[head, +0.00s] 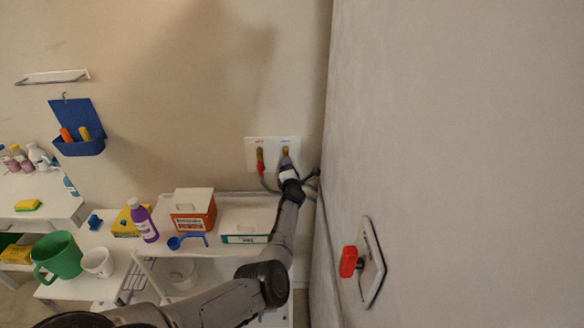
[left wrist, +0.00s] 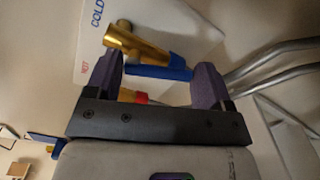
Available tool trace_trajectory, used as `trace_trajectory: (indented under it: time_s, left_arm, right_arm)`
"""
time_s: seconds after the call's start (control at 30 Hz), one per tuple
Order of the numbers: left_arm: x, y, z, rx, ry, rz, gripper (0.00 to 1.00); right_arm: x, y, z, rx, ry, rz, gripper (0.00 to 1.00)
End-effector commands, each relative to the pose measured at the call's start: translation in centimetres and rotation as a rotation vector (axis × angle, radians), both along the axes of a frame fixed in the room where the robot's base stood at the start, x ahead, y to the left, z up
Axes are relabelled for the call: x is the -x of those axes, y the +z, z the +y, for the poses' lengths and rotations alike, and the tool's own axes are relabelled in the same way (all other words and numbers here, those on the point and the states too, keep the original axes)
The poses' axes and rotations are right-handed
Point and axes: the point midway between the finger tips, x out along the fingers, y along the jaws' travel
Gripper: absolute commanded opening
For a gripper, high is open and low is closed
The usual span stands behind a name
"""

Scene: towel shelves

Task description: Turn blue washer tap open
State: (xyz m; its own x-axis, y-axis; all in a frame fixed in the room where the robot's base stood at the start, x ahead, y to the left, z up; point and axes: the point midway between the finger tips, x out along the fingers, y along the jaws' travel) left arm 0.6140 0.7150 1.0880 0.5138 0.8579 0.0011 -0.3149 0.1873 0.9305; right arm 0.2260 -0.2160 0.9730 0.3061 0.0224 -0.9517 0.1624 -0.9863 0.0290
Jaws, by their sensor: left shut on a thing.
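The white wall plate (head: 272,142) carries two brass taps; it also shows in the left wrist view (left wrist: 85,38) with COLD and HOT lettering. The blue tap's handle (left wrist: 155,71) is a flat blue lever on a brass body (left wrist: 135,43). In the head view the gripper hides the blue lever, and only brass (head: 285,152) shows. My right gripper is out of view.
A red-handled tap (head: 261,168) sits just left of the blue one. Grey hoses (left wrist: 270,62) run close by on the right. A large pale panel (head: 450,120) fills the right side, with a red switch (head: 348,261). Below, an orange box (head: 192,212) stands on the shelf.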

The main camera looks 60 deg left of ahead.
Motion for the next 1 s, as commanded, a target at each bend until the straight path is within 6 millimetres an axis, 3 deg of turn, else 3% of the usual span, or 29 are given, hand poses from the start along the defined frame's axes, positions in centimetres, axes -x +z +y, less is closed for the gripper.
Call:
trace_trajectory:
  time_s: [0.5, 1.0]
  left_arm:
    - [0.8, -0.7, 0.4, -0.162, -0.002, 0.282, 0.52]
    - [0.9, -0.8, 0.5, -0.197, -0.003, 0.341, 0.52]
  right_arm:
    - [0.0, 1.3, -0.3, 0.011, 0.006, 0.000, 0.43]
    - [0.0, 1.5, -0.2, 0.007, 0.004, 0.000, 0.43]
